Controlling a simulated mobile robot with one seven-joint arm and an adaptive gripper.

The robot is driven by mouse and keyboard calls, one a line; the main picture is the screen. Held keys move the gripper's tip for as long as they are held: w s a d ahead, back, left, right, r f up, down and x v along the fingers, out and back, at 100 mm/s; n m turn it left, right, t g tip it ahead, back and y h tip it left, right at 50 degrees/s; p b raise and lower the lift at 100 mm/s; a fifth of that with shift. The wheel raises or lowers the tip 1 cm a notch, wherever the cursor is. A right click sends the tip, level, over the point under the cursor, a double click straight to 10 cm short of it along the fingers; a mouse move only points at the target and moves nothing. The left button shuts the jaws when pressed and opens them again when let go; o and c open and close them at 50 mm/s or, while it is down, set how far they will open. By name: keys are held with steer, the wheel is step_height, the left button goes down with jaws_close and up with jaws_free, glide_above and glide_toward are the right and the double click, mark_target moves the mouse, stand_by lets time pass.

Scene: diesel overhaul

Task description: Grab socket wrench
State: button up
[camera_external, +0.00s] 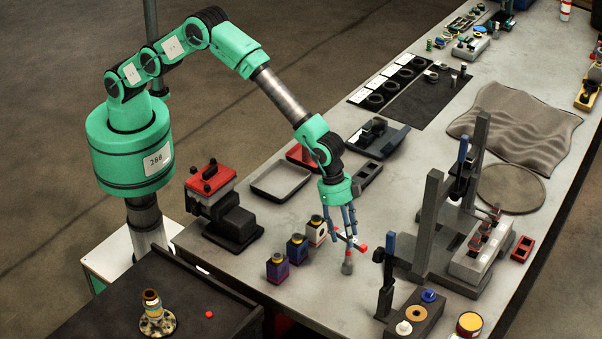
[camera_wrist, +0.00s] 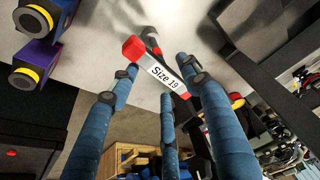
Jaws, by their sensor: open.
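The socket wrench (camera_external: 362,247) is on the grey workbench, partly behind my fingers, with a red end and a dark grey head showing. In the wrist view the socket wrench (camera_wrist: 165,79) has a red end and a white label reading "Size 19"; it crosses the gap between my blue fingers. My gripper (camera_external: 345,234) points down, open, right at the wrench. In the wrist view my gripper (camera_wrist: 158,76) has its fingers on either side of the label, and I cannot tell whether they touch it. Part of the wrench is hidden behind a finger.
Several small boxes with yellow-ringed tops, such as a purple one (camera_external: 278,267), stand just left of my gripper. A grey upright fixture (camera_external: 434,220) stands close on the right. A shallow grey tray (camera_external: 281,179) lies behind left. Some bare bench lies in front.

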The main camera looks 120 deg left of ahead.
mark_target(348, 254)
steer(key=shift+x, duration=1.8)
jaws_close()
